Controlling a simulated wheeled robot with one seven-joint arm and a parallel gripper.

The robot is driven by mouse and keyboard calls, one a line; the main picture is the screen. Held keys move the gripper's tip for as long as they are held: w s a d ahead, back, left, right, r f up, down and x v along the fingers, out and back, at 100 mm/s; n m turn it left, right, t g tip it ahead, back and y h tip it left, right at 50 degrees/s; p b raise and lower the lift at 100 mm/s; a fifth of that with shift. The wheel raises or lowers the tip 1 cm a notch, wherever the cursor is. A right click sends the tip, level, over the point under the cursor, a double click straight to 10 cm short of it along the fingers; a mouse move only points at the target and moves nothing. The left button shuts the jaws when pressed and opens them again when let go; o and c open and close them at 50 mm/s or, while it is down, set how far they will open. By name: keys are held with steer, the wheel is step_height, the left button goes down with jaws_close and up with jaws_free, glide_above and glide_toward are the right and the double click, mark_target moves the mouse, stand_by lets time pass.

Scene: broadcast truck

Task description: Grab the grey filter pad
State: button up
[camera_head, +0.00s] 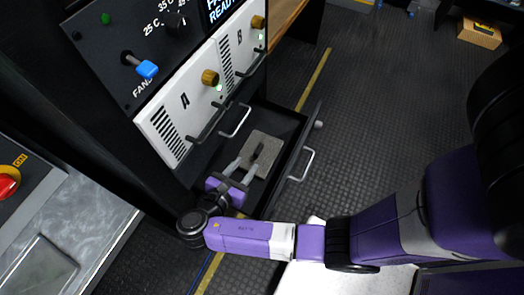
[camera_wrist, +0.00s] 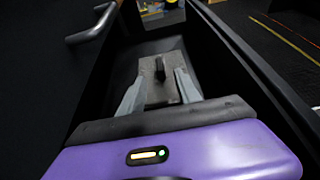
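The grey filter pad (camera_head: 268,143) lies flat in the open black drawer (camera_head: 290,170) under the rack panel. A dark upright grip (camera_wrist: 160,72) stands on the pad in the wrist view, where the pad (camera_wrist: 172,57) also shows. My gripper (camera_head: 246,164) reaches into the drawer from its near end. Its two fingers are apart, one on each side of the grip, with grey pad visible between. In the wrist view my gripper (camera_wrist: 161,82) looks open and holds nothing. I cannot tell how high the fingertips are above the pad.
The drawer walls rise close around my gripper. The drawer has a silver front handle (camera_head: 302,164). White modules A (camera_head: 184,104) and B (camera_head: 238,48) with handles are above. A blue-tipped fan switch (camera_head: 147,69) sits on the panel. Open floor (camera_head: 385,120) lies to the right.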

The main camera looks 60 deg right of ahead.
mark_target(255, 154)
steer(key=shift+d+f, duration=0.25)
steer(key=shift+f, duration=0.4)
steer(key=shift+x, duration=4)
steer(key=shift+w+f, duration=0.1)
steer(key=shift+f, duration=0.1)
jaws_close()
